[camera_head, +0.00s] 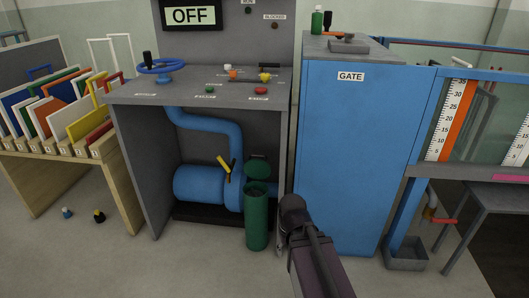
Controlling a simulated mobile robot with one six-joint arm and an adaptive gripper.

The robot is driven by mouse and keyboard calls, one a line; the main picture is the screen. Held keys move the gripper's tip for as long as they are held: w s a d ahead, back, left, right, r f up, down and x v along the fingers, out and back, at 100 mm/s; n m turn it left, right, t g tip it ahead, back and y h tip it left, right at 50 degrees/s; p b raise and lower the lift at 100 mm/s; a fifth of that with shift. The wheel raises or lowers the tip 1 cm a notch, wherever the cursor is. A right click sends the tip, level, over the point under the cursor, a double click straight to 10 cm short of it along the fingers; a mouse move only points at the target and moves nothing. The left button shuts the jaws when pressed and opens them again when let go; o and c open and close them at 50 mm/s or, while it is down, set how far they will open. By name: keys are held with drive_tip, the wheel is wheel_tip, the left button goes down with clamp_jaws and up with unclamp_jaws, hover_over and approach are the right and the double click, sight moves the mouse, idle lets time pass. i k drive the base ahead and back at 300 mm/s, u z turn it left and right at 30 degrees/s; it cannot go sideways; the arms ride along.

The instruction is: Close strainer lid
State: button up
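The green strainer (257,228) stands upright at the right front of the blue pipework, under the grey console. Its green lid (257,170) is raised above the strainer's mouth at the back, and a dark opening shows below it. A small dark piece sits at the lid's top edge. My dark arm comes up from the bottom edge, just right of the strainer.
A yellow-handled valve (226,170) sits on the pipe left of the lid. The blue GATE cabinet (350,150) stands close on the right. The console top (185,95) overhangs the pipework. A wooden rack (60,170) holds coloured panels at left. The floor in front is mostly clear.

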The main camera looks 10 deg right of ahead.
sight(255, 168)
drive_tip(key=i, duration=0.9)
drive_tip(key=u, duration=0.05)
